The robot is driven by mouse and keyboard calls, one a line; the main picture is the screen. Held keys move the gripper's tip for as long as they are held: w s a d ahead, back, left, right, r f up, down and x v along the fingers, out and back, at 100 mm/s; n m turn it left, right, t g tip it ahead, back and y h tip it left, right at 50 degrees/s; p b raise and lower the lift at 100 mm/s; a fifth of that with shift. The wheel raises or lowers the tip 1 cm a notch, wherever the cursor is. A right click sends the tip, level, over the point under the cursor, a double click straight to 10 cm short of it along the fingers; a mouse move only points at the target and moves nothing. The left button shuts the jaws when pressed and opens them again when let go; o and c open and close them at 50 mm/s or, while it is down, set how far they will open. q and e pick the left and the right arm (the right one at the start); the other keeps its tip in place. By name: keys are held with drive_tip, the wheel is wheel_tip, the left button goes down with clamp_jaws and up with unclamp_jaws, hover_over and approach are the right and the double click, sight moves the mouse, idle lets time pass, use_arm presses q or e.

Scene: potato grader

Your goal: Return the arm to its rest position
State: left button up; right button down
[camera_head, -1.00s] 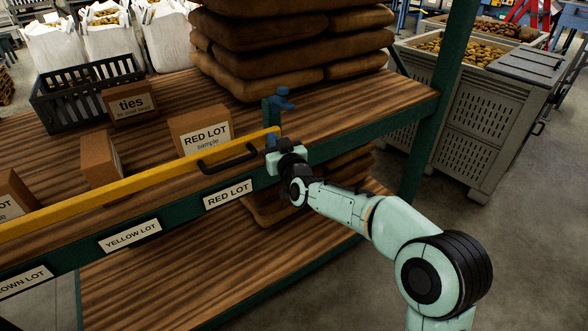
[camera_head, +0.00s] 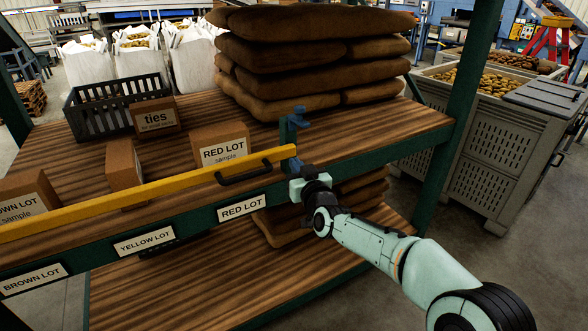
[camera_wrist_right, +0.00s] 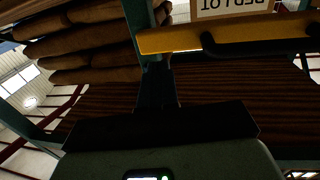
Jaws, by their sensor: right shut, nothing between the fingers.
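My right gripper (camera_head: 296,187) is at the front edge of the shelf, just below the right end of the yellow bar (camera_head: 130,196). Its fingers hardly show in the head view. In the right wrist view the dark fingers (camera_wrist_right: 157,88) are together with nothing held, below the yellow bar (camera_wrist_right: 175,40). I cannot tell whether they touch the shelf frame. My right arm (camera_head: 385,248) reaches in from the lower right. My left gripper is not in view.
The bar has a black handle (camera_head: 244,169) and ends at a blue bracket (camera_head: 296,120). Cartons, including the RED LOT box (camera_head: 221,143), and stacked brown sacks (camera_head: 310,60) stand on the shelf (camera_head: 185,165). A grey crate (camera_head: 495,150) stands right, with open floor before it.

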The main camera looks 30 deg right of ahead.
drive_tip(key=s, duration=0.9)
drive_tip(key=s+a+f+g+y+p, duration=0.2)
drive_tip(key=a+f+g+p, duration=0.15)
drive_tip(key=f, duration=1.15)
drive_tip(key=s+a+f+g+y+p, duration=0.1)
drive_tip(key=s+a+f+g+p, duration=0.25)
drive_tip(key=f, duration=1.15)
drive_tip(key=s+a+f+m+g+y+p, duration=0.1)
drive_tip(key=s+a+f+g+p, duration=0.1)
drive_tip(key=s+a+f+g, duration=0.3)
drive_tip(key=s+a+f+g+y+p, duration=0.1)
drive_tip(key=s+a+f+g, duration=0.15)
drive_tip(key=s+f, duration=0.4)
use_arm(q)
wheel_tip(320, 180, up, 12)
drive_tip(key=p, duration=0.3)
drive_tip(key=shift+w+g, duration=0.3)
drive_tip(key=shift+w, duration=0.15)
use_arm(e)
drive_tip(key=s+a+f+g+y, duration=0.1)
drive_tip(key=s+a+g, duration=0.1)
drive_tip(key=s, duration=0.6)
drive_tip(key=s+a+f+m+g, duration=0.1)
drive_tip(key=s+a+f+g, duration=0.1)
drive_tip(key=s+a, duration=0.3)
drive_tip(key=s, duration=0.3)
drive_tip(key=shift+s+y, duration=0.35)
drive_tip(key=shift+y, duration=0.05)
